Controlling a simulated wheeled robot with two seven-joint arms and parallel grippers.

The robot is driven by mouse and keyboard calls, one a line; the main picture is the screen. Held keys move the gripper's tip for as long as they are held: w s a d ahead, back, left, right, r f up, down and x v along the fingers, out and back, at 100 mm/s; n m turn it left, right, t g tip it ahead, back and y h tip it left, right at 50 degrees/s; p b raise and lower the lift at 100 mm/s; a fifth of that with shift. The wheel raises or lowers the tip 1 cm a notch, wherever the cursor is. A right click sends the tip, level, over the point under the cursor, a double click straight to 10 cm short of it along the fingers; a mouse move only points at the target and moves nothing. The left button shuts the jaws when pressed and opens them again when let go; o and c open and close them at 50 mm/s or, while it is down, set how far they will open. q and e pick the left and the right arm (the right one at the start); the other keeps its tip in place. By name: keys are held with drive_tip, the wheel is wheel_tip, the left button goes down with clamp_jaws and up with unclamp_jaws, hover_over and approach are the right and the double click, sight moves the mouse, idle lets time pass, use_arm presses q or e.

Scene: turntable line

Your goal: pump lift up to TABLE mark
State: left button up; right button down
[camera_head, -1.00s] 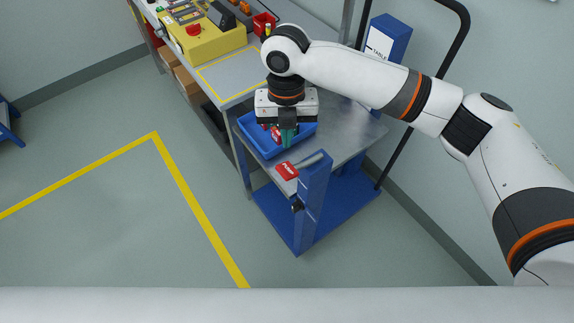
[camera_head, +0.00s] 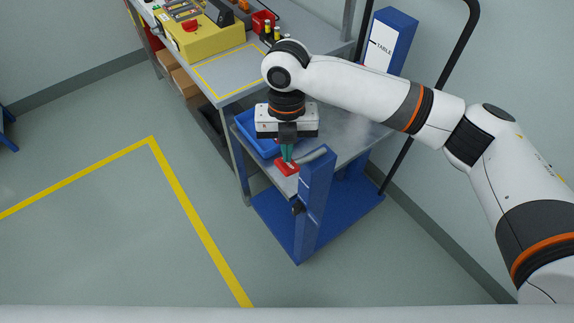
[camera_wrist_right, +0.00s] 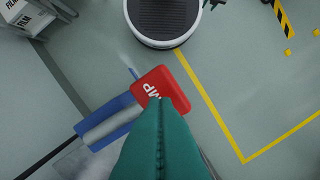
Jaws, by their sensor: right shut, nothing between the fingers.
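The blue lift cart has a grey platform (camera_head: 352,139) and a blue front post (camera_head: 315,190). A red pump pedal (camera_head: 287,168) with white lettering sticks out beside the post; it also shows in the right wrist view (camera_wrist_right: 176,84). A blue column with a white scale marked TABLE (camera_head: 381,50) stands at the back. My right gripper (camera_head: 287,160) is shut and empty, with its green fingertips at the pedal; in the right wrist view its fingers (camera_wrist_right: 160,130) overlap the pedal's lower edge. I cannot tell whether they press on it. My left gripper is not in view.
A blue bin (camera_head: 246,129) sits on the platform behind my right gripper. A workbench (camera_head: 232,72) with a yellow-outlined area and a yellow machine (camera_head: 205,38) stands behind the cart.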

drive_tip(key=shift+s+f+b, duration=0.1)
drive_tip(key=shift+f+b, duration=0.55)
drive_tip(key=shift+f, duration=1.6)
drive_tip(key=w, duration=0.1)
drive_tip(key=w+r+p, duration=0.1)
drive_tip(key=w, duration=0.1)
drive_tip(key=shift+w, duration=0.1)
drive_tip(key=shift+r, duration=0.15)
wheel_tip(320, 180, up, 12)
drive_tip(key=w+b, duration=0.1)
drive_tip(key=shift+b, duration=0.35)
